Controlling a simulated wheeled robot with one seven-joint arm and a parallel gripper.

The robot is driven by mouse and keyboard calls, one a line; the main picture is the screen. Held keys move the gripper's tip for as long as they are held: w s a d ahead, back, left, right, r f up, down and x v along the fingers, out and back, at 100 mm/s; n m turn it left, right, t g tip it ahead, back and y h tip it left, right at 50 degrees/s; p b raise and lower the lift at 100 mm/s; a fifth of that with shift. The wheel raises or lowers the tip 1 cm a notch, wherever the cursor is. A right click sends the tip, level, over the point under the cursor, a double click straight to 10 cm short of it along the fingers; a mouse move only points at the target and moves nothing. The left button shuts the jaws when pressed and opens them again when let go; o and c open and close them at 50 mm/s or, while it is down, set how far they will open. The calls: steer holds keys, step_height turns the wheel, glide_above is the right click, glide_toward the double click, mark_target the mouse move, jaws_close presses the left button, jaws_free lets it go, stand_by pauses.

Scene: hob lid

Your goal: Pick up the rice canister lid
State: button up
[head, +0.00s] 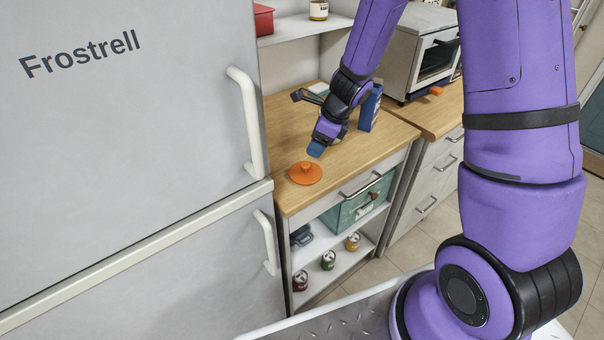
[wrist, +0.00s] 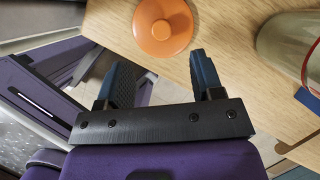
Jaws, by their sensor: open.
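An orange round lid (head: 306,173) with a small knob lies on the wooden counter near its front left corner, close to the fridge. In the wrist view the lid (wrist: 163,26) is at the top, just beyond my fingertips, with its knob facing the camera. My gripper (head: 316,149) is above the counter, behind and to the right of the lid in the head view. In the wrist view my gripper (wrist: 157,75) is open, with two blue fingers apart and nothing between them. I see no contact with the lid.
A glass container (wrist: 285,45) stands at the right in the wrist view. A blue box (head: 370,108) stands on the counter behind my gripper. The fridge (head: 140,130) rises at the left. Shelves with several cans (head: 328,260) are below. The counter's front edge is near the lid.

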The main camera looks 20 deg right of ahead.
mark_target(305, 164)
steer(key=shift+x, duration=4.25)
steer(key=shift+d, duration=0.1)
steer(key=shift+c, duration=0.2)
steer(key=c, duration=0.9)
